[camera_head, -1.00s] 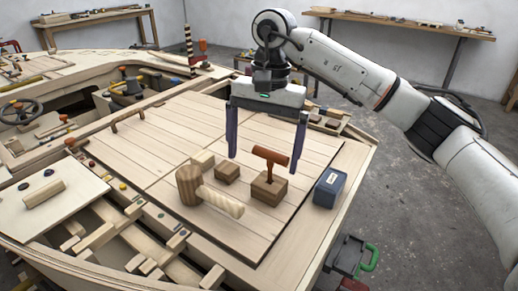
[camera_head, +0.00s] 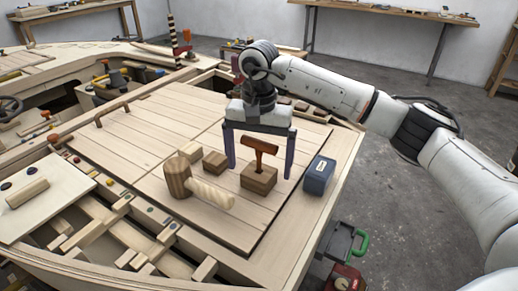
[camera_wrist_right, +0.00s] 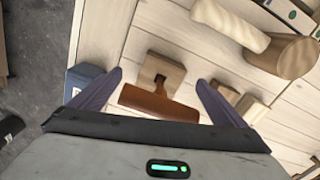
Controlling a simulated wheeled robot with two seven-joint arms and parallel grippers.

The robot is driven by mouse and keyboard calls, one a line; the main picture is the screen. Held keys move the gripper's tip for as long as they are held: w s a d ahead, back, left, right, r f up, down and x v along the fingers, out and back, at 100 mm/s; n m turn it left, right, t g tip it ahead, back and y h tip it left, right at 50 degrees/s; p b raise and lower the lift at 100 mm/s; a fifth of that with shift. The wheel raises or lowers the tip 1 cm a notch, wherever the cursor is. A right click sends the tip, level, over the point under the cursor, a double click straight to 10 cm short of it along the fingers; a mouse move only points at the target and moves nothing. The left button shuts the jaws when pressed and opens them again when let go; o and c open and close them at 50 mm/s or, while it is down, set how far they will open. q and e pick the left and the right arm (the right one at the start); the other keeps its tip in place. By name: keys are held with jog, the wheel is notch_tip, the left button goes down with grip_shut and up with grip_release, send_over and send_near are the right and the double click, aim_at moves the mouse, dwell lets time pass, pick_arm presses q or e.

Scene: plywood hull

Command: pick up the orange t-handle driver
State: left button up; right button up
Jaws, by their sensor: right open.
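The orange t-handle driver (camera_head: 261,148) stands upright with its shaft in a wooden block (camera_head: 258,179) on the plank deck. Its crossbar is orange-brown. My right gripper (camera_head: 260,172) is open, with one finger on each side of the driver in the head view. In the right wrist view the driver's crossbar (camera_wrist_right: 158,103) lies between the two open fingers (camera_wrist_right: 160,82), with a gap at each end. I cannot tell the exact height of the fingertips over the block. My left gripper is not in view.
A wooden mallet (camera_head: 180,181) lies left of the block, with small wood blocks (camera_head: 214,162) behind it. A dark blue box (camera_head: 319,176) stands close on the right. A toolbox with a green handle (camera_head: 337,250) is on the floor beyond the deck edge.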

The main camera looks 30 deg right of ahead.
aim_at(259, 141)
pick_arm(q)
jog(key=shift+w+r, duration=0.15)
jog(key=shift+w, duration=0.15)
pick_arm(e)
jog(key=c, duration=1.2)
notch_tip(259, 141, up, 9)
jog(key=shift+f, duration=0.1)
notch_tip(259, 141, up, 3)
jog(key=shift+f+p, duration=0.1)
jog(key=shift+p, duration=0.95)
notch_tip(259, 141, up, 3)
jog(key=p, duration=0.3)
jog(key=shift+r, duration=0.2)
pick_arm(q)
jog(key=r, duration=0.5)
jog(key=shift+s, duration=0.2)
pick_arm(e)
jog(key=shift+f, duration=0.1)
